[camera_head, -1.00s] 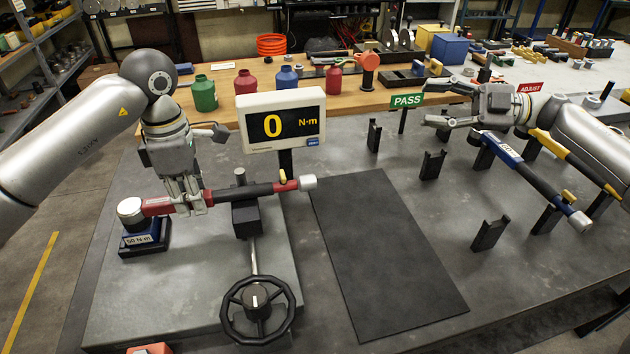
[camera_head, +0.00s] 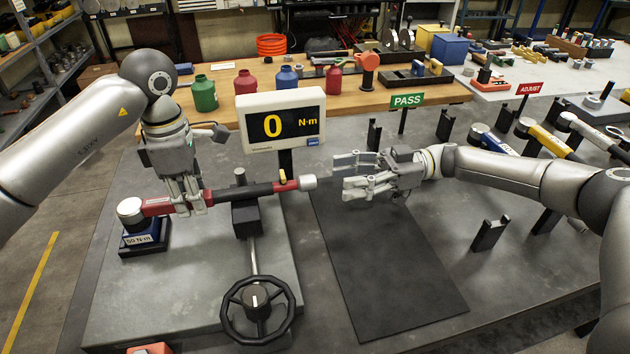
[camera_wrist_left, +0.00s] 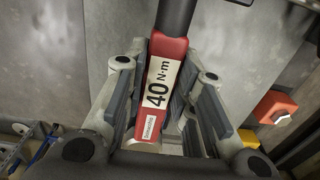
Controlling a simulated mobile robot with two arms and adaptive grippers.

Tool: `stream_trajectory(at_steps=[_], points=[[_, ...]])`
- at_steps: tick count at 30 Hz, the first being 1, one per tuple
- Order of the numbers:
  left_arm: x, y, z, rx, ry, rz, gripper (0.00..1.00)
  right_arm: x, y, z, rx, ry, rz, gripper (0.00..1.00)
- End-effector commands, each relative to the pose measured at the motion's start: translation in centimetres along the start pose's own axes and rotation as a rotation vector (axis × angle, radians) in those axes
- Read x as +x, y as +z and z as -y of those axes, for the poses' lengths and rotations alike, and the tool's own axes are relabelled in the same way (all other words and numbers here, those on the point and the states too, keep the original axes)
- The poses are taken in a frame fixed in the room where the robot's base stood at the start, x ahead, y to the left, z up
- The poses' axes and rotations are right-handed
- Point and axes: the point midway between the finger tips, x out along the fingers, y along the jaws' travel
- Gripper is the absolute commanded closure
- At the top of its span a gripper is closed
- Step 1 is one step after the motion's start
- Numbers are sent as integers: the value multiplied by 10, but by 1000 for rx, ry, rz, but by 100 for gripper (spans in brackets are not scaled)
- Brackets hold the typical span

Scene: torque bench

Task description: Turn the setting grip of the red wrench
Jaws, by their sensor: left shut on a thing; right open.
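The red wrench (camera_head: 222,195) lies across the tester, its head at the round drive (camera_head: 131,209) on the block marked 50 N·m and its black shaft over a dark support (camera_head: 247,216). Its silver setting grip (camera_head: 307,182) points right. My left gripper (camera_head: 187,208) is shut on the red body near the head. In the left wrist view the fingers flank the wrench's 40 N·m label (camera_wrist_left: 159,84). My right gripper (camera_head: 352,178) is open and empty, right of the setting grip and apart from it, fingers pointing left.
The display (camera_head: 283,122) reads 0 N·m and stands behind the wrench. A black handwheel (camera_head: 258,337) is in front. A dark mat (camera_head: 405,285) lies bare below my right gripper.

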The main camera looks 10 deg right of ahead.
Motion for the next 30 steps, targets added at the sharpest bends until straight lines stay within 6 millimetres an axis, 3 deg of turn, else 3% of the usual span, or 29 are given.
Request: stream_trajectory(at_steps=[3, 9, 15, 23, 30], points=[[-1, 0, 0, 0, 1, 0, 100, 26, 0, 1, -1, -4, 0, 50], [-1, 0, 0, 0, 1, 0, 100, 57, 0, 1, -1, -2, 1, 50], [-1, 0, 0, 0, 1, 0, 100, 70, 0, 0, -1, 2, 1, 50], [-1, 0, 0, 0, 1, 0, 100, 71, 0, 0, -1, 2, 2, 50], [-1, 0, 0, 0, 1, 0, 100, 71, 0, 0, -1, 2, 2, 79]])
